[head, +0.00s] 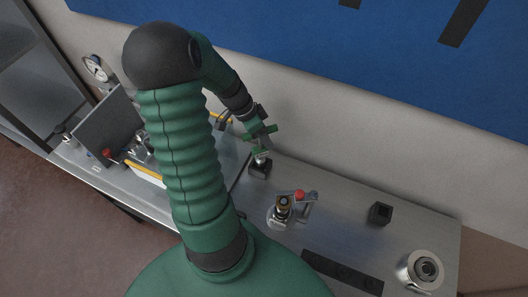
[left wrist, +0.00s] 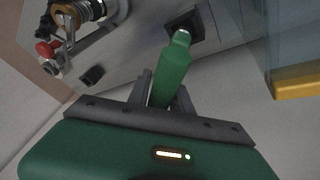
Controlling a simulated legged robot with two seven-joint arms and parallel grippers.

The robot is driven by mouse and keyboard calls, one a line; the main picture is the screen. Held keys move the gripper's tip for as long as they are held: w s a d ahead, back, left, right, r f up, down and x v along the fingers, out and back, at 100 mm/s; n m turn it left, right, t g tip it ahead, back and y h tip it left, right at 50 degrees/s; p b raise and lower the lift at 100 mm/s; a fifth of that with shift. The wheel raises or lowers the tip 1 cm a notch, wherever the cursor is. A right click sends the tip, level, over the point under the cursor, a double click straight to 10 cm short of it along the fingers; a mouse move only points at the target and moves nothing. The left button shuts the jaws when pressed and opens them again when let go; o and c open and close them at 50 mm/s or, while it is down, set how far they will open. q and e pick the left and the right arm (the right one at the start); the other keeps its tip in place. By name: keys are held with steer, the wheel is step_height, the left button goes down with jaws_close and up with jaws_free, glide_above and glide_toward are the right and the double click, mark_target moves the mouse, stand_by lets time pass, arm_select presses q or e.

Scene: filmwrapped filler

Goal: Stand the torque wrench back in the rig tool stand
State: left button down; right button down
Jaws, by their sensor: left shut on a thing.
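My left gripper (head: 262,136) is shut on the torque wrench, which shows as a green body (left wrist: 172,75) with a silver tip between the fingers in the left wrist view. In the head view the wrench's silver end (head: 260,154) points down at a small black square block (head: 259,170), which looks like the rig tool stand. The block also shows in the left wrist view (left wrist: 187,24), with the tip at its edge. I cannot tell whether the tip is inside it or just above. My right gripper is not in view.
A metal fixture with a red knob (head: 299,195) stands right of the block on the steel bench (head: 340,236). Another black block (head: 380,213), a round metal part (head: 424,269) and a dark strip (head: 342,272) are further right. A yellow-edged bin and gauge (head: 96,68) are left.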

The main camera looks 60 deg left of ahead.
mark_target(265, 147)
arm_select(q)
steer(key=f, duration=0.5)
steer(key=shift+a, duration=0.2)
steer(key=shift+d, duration=0.15)
steer(key=c, duration=1.2)
jaws_free()
steer(key=shift+o, duration=0.3)
steer(key=shift+r+p, duration=0.2)
steer(key=shift+p, duration=0.1)
steer(key=shift+a+r, duration=0.25)
steer(key=b+v, duration=0.2)
steer(key=v, duration=0.9)
steer(key=shift+s+r, duration=0.15)
